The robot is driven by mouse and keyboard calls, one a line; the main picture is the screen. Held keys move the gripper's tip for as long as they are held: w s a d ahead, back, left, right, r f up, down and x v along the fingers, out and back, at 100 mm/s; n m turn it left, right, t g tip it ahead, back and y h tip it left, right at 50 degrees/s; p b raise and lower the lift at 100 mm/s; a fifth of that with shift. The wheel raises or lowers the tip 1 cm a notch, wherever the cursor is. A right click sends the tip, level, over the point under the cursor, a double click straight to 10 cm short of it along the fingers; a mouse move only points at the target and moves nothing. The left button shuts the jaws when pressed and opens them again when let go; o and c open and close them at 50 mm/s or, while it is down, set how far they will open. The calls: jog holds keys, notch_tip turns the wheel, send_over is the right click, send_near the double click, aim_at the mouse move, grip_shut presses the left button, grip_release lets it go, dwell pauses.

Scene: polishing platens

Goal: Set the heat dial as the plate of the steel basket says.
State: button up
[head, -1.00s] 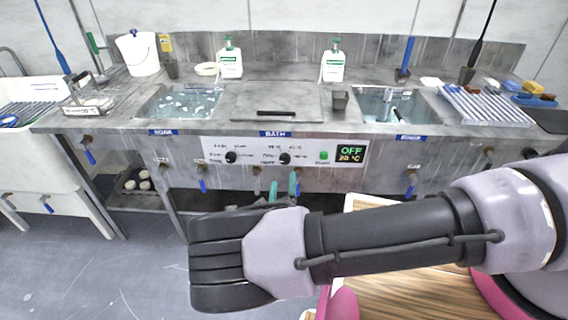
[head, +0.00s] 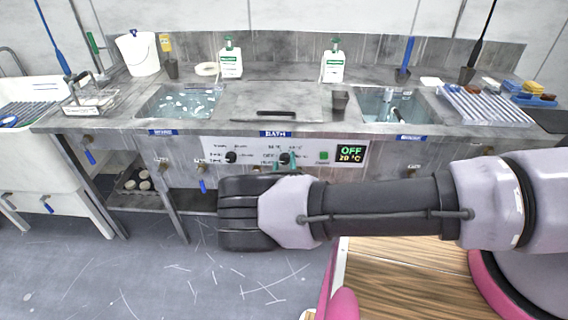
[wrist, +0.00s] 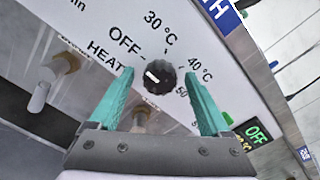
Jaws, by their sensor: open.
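The heat dial (wrist: 163,82) is a round black knob on the white panel, with OFF, 30 °C, 40 °C and 50 marked around it. Its white mark points toward OFF. My gripper (wrist: 159,75) is open, one teal finger on each side of the dial; I cannot tell whether they touch it. In the head view the dial (head: 285,157) is at the teal fingertips. The steel basket (head: 88,92) stands at the left on the counter. Its white plate (head: 88,110) faces front, with writing too small to read.
The display (head: 351,153) reads OFF and 20 °C. A second black knob (head: 231,157) is left of the heat dial. A green button (head: 324,155) is to the right. Taps with blue handles hang below the counter. A wooden-topped surface (head: 410,275) is below my arm.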

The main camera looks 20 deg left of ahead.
jog(key=shift+c, duration=0.3)
grip_shut()
